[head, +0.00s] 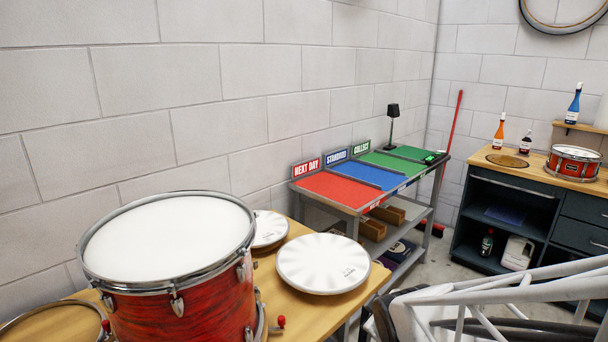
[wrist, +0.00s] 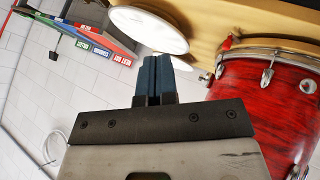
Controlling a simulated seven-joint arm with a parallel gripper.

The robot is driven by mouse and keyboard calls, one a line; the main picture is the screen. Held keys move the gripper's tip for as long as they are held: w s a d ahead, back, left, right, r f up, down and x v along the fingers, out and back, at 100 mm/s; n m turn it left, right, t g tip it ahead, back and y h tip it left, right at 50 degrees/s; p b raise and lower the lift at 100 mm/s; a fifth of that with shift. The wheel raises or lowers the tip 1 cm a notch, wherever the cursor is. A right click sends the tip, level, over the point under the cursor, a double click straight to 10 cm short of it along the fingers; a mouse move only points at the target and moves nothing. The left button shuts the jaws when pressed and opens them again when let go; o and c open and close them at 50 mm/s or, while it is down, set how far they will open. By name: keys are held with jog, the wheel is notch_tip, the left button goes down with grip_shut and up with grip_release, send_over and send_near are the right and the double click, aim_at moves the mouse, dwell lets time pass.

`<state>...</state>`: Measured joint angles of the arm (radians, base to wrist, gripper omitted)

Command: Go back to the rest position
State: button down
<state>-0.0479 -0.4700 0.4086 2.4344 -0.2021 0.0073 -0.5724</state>
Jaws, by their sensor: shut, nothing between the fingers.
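My gripper (wrist: 153,82) shows in the wrist view, with its two dark blue fingers shut together and nothing between them. It is up in the air, with the bench and drum beyond it. The large red drum (head: 180,262) with a white head stands on the wooden bench (head: 349,310) in the head view. The drum also fills the right side of the wrist view (wrist: 262,110). A round white pad (head: 322,264) lies on the bench to the right of the drum, and a second white pad (head: 269,228) lies behind it. My gripper is not visible in the head view.
A sorting table with red (head: 342,189), blue and green sections stands against the wall. A dark cabinet (head: 509,205) on the right carries a small red drum (head: 574,163) and bottles. A white tubular frame (head: 500,295) fills the lower right. A hoop (head: 50,322) lies left of the drum.

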jog(key=s+d+r+m+g, duration=0.1)
jog(key=s+r+m+g, duration=0.2)
jog(key=s+r, duration=0.3)
jog(key=s+d+r+m+g, duration=0.1)
jog(key=s+r+m+g, duration=0.2)
jog(key=s, duration=0.8)
notch_tip(320, 180, up, 3)
jog(key=m, duration=0.3)
jog(key=shift+d+f+m, duration=0.15)
jog(key=shift+d+m, duration=0.15)
jog(key=shift+h, duration=0.3)
dwell(0.5)
